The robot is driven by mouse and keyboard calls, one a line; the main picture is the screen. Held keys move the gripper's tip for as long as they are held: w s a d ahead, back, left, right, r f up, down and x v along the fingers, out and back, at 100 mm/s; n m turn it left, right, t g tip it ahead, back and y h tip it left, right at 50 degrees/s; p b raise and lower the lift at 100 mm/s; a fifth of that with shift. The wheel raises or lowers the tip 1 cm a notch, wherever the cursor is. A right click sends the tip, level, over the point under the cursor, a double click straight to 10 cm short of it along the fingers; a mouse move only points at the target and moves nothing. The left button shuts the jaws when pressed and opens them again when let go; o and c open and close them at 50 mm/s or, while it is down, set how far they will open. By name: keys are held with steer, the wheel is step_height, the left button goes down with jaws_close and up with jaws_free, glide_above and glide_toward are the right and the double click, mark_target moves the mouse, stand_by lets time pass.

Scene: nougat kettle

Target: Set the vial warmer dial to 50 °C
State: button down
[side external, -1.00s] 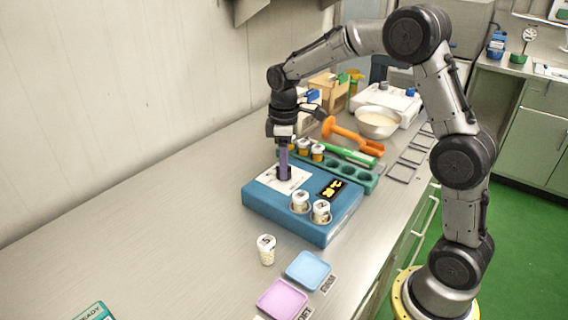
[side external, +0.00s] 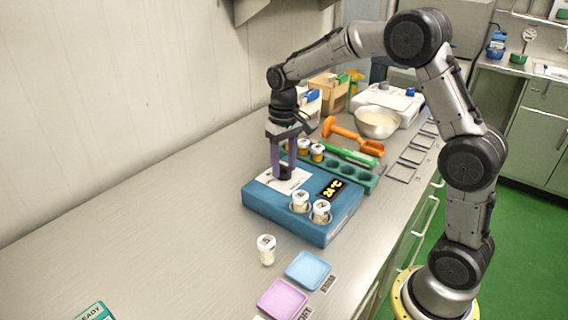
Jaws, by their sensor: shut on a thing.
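The vial warmer (side external: 275,207) is a blue box on the steel bench, with a white dial panel (side external: 297,181) on top. My gripper (side external: 284,175) points straight down over this panel and is shut on the dial, which is mostly hidden between the purple-grey fingers. The black display (side external: 331,189) beside the panel shows yellow digits that look like 24 °C, though they are small. Two white-capped vials, a left one (side external: 300,201) and a right one (side external: 321,211), stand in the warmer's front wells.
A loose vial (side external: 266,249) stands in front of the warmer, near a blue tray (side external: 308,270) and a pink tray (side external: 281,299). Behind is a green rack (side external: 368,183) with amber vials (side external: 317,152). An orange tool (side external: 346,133) and a bowl (side external: 378,122) lie farther back.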

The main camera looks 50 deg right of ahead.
mark_target(284, 166)
steer(key=shift+r+m, duration=0.1)
steer(key=shift+m, duration=0.4)
steer(key=shift+c, duration=1.8)
jaws_free()
step_height(284, 166, up, 14)
